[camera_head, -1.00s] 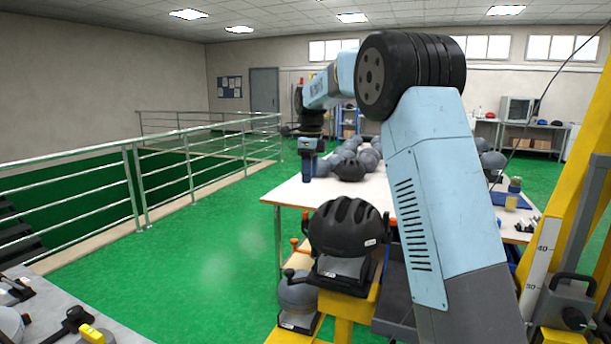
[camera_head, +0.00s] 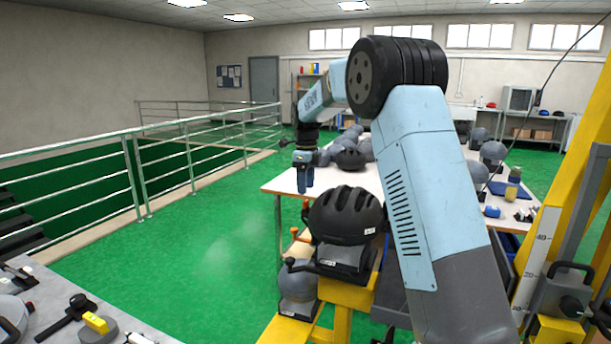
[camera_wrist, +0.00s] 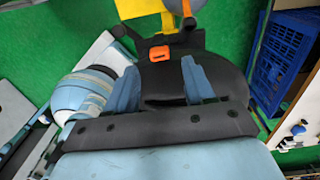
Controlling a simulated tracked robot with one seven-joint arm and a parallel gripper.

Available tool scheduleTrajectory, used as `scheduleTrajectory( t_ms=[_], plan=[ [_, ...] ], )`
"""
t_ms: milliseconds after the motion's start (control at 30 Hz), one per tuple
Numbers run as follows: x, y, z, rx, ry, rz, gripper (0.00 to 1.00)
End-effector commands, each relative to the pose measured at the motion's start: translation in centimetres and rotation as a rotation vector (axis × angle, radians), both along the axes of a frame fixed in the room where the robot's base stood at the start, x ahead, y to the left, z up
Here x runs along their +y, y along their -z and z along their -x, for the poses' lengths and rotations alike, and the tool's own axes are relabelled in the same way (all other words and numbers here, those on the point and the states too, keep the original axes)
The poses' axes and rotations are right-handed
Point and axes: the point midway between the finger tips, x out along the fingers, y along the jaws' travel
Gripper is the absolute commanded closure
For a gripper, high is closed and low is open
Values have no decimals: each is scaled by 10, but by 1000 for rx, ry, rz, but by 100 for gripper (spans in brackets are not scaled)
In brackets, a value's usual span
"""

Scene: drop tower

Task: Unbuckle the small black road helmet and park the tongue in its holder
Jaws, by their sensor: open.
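A black vented helmet (camera_head: 345,215) stands upright on a black base on a yellow stand (camera_head: 345,298) in the head view. Its straps, buckle and tongue holder cannot be made out there. My gripper (camera_head: 304,190) points down just left of and above the helmet's left side, apart from it in the picture. In the wrist view my gripper (camera_wrist: 158,75) has its two blue fingers spread, with nothing seen held between them. Beyond them is a dark rounded surface with an orange part (camera_wrist: 172,52); I cannot tell what either is.
A white table (camera_head: 285,187) behind holds several grey headforms and another dark helmet (camera_head: 351,159). Orange-knobbed levers (camera_head: 306,210) stand left of the helmet. A grey headform (camera_head: 297,283) sits below. A yellow frame (camera_head: 560,190) rises at right. A blue crate (camera_wrist: 283,55) shows in the wrist view.

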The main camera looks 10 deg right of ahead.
Motion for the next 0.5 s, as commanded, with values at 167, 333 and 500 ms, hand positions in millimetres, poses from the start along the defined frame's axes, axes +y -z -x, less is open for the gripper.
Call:
scheduleTrajectory(
  t_ms=[167,333,500],
  plan=[
    [0,18,1,2,0,0,47],
    [0,34,1,1,0,0,47],
    [0,47,1,1,1,1,47]
  ],
)
